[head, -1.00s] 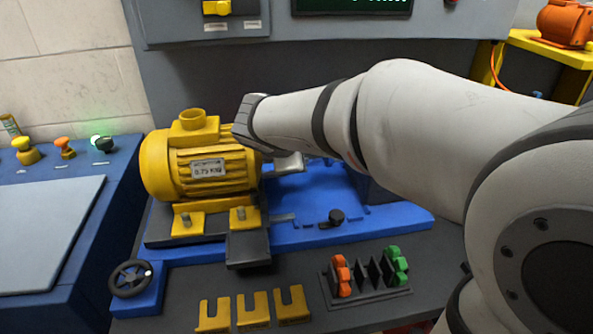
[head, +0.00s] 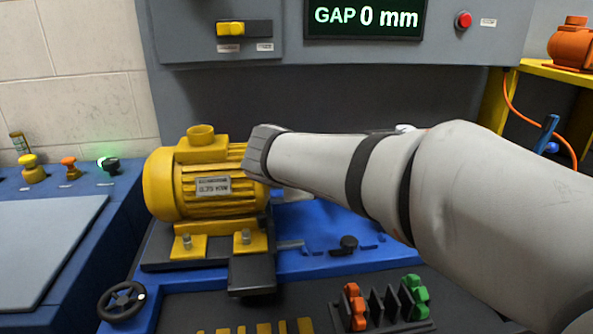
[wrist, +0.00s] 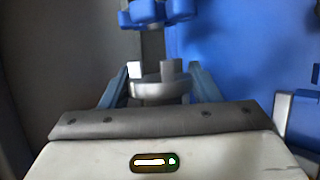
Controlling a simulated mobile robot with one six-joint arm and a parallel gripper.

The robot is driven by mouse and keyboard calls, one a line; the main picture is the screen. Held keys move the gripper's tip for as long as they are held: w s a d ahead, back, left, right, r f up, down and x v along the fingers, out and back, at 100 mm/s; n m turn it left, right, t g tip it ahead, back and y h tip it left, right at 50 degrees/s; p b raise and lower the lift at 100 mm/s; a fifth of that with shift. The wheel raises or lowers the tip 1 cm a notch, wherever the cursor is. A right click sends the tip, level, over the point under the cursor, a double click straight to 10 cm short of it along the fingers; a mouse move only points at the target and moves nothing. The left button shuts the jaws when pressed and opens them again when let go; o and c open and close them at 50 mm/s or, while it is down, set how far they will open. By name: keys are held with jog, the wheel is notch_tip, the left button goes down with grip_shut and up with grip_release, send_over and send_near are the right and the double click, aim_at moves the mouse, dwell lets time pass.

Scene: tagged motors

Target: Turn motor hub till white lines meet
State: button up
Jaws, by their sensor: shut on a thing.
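The yellow motor (head: 205,185) with a rating plate stands on the blue bed at the left in the head view. My gripper (wrist: 160,80) is at the motor's right end; in the head view my wrist hides its fingers. In the wrist view the two blue-grey fingers are shut on the grey motor hub (wrist: 160,91), one on each side. A blue lobed part (wrist: 160,12) lies beyond it, apart from the hub. A bright white patch shows by the left fingertip; I cannot tell if it is a white line. No pair of lines can be made out.
The display (head: 365,18) reads GAP 0 mm. A handwheel (head: 122,301) is at the front left. A rack with orange and green pieces (head: 385,302) stands in front. An orange motor (head: 572,45) sits on a yellow stand at the right.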

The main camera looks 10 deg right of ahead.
jog(key=o, duration=1)
jog(key=shift+p+v, duration=0.65)
jog(key=shift+v, duration=3.25)
